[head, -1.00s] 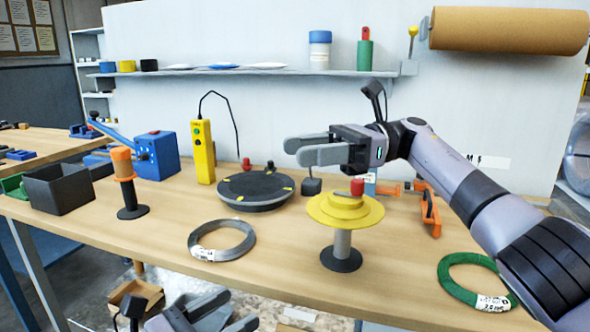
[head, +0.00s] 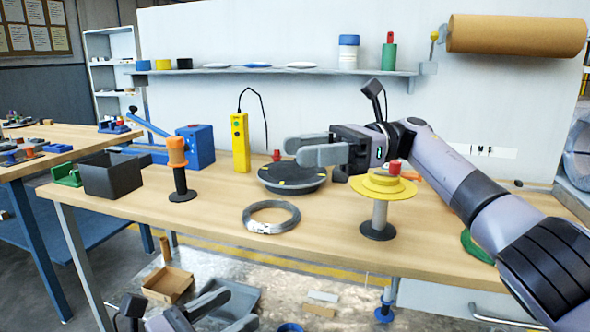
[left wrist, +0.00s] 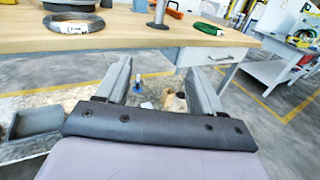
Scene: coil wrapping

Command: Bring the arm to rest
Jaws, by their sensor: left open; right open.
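My left gripper (head: 230,308) is low at the bottom of the head view, below the front edge of the workbench. Its two fingers stand apart and empty in the left wrist view (left wrist: 160,88). My right gripper (head: 297,150) is open and empty, and its arm comes in from the right. It appears in front of the black turntable (head: 292,186) and covers part of it; its height above the bench is hard to tell. Wire coils lie on the bench: a grey coil (head: 272,228) and a green coil (head: 474,247), mostly hidden by my right arm.
The workbench (head: 330,236) carries a yellow spool stand (head: 380,217), an orange-handled tool (head: 178,160), a black bin (head: 112,178) and a yellow pendant (head: 240,143). Below are a cardboard box (head: 168,284) and grey tray (head: 232,300). A second bench (head: 60,145) stands left.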

